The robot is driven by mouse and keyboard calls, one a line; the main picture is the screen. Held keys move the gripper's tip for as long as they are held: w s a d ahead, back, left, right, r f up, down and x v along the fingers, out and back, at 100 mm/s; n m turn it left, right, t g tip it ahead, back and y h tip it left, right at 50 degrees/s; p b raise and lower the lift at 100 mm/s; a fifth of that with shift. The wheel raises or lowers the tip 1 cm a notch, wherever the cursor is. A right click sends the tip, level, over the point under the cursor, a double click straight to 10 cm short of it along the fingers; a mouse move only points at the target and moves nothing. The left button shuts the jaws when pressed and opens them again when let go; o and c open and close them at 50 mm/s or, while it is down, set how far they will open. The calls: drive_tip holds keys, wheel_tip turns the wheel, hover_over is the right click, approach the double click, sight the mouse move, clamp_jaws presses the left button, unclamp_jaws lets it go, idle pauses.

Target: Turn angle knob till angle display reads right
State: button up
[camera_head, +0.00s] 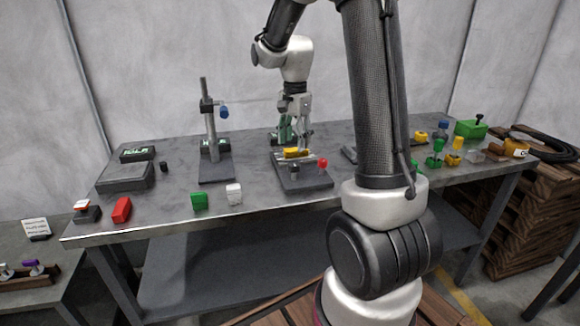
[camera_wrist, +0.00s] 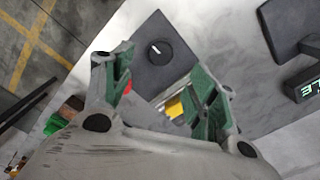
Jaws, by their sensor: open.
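A round black knob (camera_wrist: 158,52) with a white pointer mark sits on a dark square plate (camera_wrist: 140,68) in the wrist view. The plate also shows in the head view (camera_head: 307,183) at mid-table, with a dark knob (camera_head: 294,167) near its front. No label shows that this is the angle knob. My gripper (camera_head: 297,132) hangs over the back of this plate, above a yellow block (camera_head: 294,153). Its fingers (camera_wrist: 160,72) are spread and empty, apart from the knob. A display with green characters (camera_wrist: 305,87) is cut off at the wrist view's right edge; its reading is not legible.
A stand with a blue knob (camera_head: 224,112) and a green-lit display (camera_head: 214,148) rises left of the plate. A red knob (camera_head: 323,163) stands at the plate's right. Another display (camera_head: 138,153) is far left.

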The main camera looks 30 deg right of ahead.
sight(294, 164)
drive_tip(key=shift+f+m, duration=0.2)
drive_tip(key=shift+m, duration=0.2)
wheel_tip(294, 164, down, 8)
drive_tip(key=shift+r, duration=0.25)
drive_tip(key=c, duration=1)
